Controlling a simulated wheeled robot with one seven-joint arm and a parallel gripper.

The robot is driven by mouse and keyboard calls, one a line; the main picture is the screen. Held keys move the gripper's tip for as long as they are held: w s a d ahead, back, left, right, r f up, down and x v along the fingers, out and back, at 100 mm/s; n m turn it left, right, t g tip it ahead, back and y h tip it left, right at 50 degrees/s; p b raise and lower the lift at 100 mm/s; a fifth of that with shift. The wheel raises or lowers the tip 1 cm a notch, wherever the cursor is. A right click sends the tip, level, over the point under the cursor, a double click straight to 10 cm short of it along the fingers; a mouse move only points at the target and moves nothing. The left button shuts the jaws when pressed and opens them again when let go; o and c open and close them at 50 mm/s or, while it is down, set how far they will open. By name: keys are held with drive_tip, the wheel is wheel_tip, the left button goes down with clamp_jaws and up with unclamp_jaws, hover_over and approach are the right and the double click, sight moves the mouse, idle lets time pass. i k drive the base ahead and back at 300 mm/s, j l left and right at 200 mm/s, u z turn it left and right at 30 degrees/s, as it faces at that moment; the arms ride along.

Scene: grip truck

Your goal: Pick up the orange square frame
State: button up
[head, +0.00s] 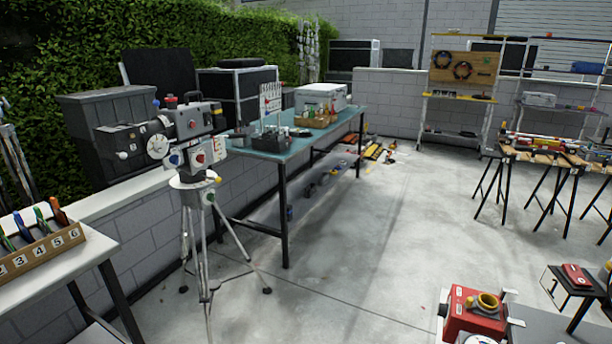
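I cannot make out an orange square frame anywhere in the head view. The closest-coloured things are a red box (470,321) with a yellow ring (487,302) on top at the bottom right, and a small red item (575,273) on a dark stand at the right edge. My gripper is not in view, so whether it is open or shut does not show.
A camera-like device on a tripod (197,190) stands left of centre. A teal-topped table (338,124) with a white case (320,97) is behind it. A white table (60,265) with a numbered tray (45,250) is at left. Trestles (555,158) stand right. The middle floor is clear.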

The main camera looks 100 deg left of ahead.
sight(60, 216)
drive_tip(key=j+u, duration=0.1)
drive_tip(key=u, duration=4.05)
drive_tip(key=k+j, duration=0.05)
drive_tip(key=k, duration=0.05)
